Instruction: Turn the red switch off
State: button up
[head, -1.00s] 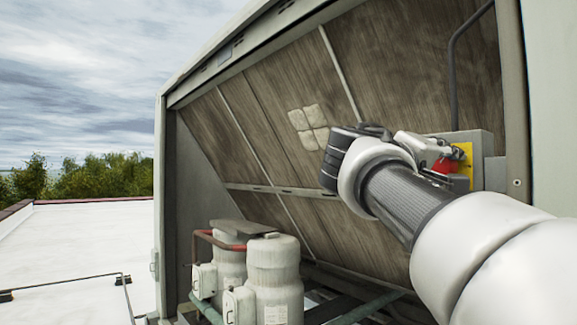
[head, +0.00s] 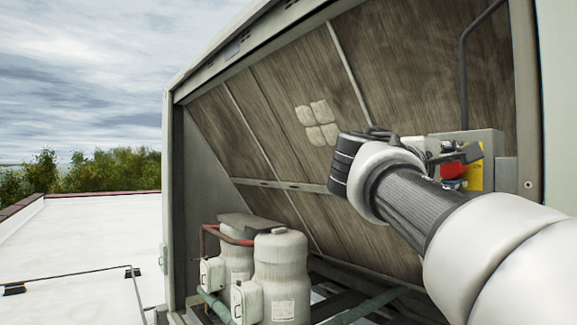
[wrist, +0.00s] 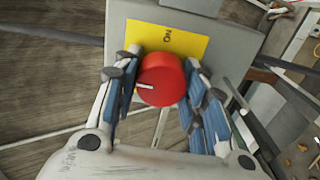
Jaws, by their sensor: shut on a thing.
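The red switch (wrist: 160,80) is a round knob with a white mark pointing left in the wrist view. It sits in front of a yellow plate (wrist: 192,47) with letters that look like an upside-down "ON". My gripper (wrist: 158,92) has its blue-padded fingers on both sides of the knob, shut on it. In the head view, part of the red switch (head: 453,170) and the yellow plate (head: 475,178) show beside my gripper (head: 458,157). My wrist and fingers hide the rest of the knob there.
The grey switch box (head: 488,140) is fixed at the right of the open unit, beside its frame post (head: 528,110). Two pale tanks (head: 279,272) with pipes stand lower left. A slanted brown panel (head: 290,90) lies behind my arm.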

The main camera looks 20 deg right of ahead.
dwell(0.3)
jog(key=o, duration=1)
jog(key=shift+o, duration=0.2)
jog(key=v, duration=1.2)
